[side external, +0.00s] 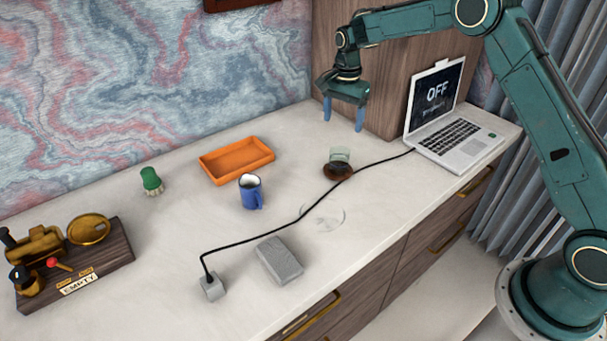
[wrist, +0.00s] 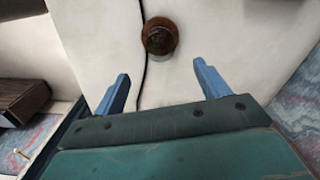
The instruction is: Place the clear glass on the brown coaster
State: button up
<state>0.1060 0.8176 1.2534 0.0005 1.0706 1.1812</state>
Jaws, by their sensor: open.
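The clear glass (side external: 340,155) stands upright and appears to rest on the round brown coaster (side external: 337,173), right of the middle of the desk. In the wrist view the coaster (wrist: 160,24) shows near the top centre, with the glass (wrist: 160,41) over it as a faint round shape seen from above. My gripper (side external: 343,103) is open and empty, above and behind the glass, with its fingers pointing down. In the wrist view my gripper (wrist: 162,70) has its fingers wide apart, with bare desk between them and the glass beyond the tips.
A black cable (side external: 263,236) runs close by the coaster to a laptop (side external: 448,120). An orange tray (side external: 236,160), a blue mug (side external: 251,191), a green-topped brush (side external: 151,181) and a grey block (side external: 279,261) stand leftward. A faint clear disc (side external: 323,218) lies in front.

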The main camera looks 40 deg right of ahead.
jog(key=s+a+r+n+t, duration=0.35)
jog(key=s+r+n, duration=0.35)
jog(key=s+r, duration=1.15)
jog(key=s+a+n+t, duration=0.2)
jog(key=s+n, duration=0.5)
jog(key=s, duration=1.4)
jog(key=shift+a+f+n, duration=0.25)
jog(key=shift+a+n, duration=0.05)
jog(key=shift+n, duration=0.1)
